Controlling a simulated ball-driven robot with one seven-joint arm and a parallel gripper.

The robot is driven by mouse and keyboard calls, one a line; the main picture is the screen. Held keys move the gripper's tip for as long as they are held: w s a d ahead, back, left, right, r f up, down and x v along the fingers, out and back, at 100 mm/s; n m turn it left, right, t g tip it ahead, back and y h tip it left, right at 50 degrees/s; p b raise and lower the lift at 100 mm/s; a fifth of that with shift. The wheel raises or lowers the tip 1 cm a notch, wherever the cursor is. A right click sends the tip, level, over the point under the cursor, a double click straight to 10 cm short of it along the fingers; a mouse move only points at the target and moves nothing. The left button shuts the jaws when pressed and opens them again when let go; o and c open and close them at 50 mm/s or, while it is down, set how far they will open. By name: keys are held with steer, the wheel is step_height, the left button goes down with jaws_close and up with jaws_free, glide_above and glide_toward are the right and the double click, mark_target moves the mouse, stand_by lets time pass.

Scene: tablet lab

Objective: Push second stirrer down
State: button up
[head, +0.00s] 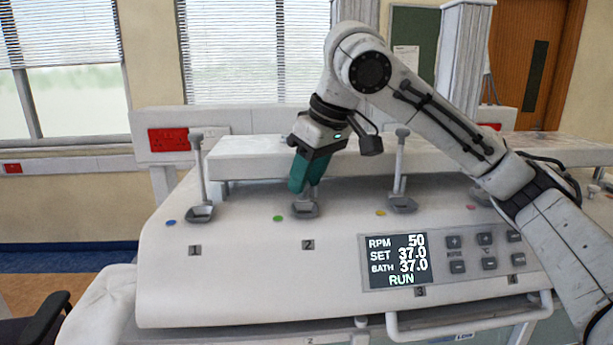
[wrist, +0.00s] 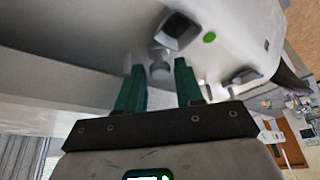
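The second stirrer (head: 305,208) stands at the label 2 on the sloped white front of the apparatus, with a green dot beside its grey base. Its upper part is hidden behind my gripper in the head view. My gripper (head: 298,186) points down over this stirrer, its teal fingers level with the upper shaft. In the wrist view, the stirrer's grey round top (wrist: 160,70) shows between the two fingertips of my gripper (wrist: 160,78), which are apart with a gap on each side. The stirrer's dark square base (wrist: 178,31) lies just beyond.
The first stirrer (head: 198,175) stands upright at left and the third stirrer (head: 400,170) at right, both tall. A display (head: 398,262) reads RPM 50 and RUN, with buttons (head: 486,250) beside it. A white handle bar (head: 470,322) runs along the lower front.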

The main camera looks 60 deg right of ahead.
steer(key=v, duration=1)
steer(key=shift+r+b, duration=0.15)
steer(key=shift+b, duration=0.25)
steer(key=shift+s, duration=0.15)
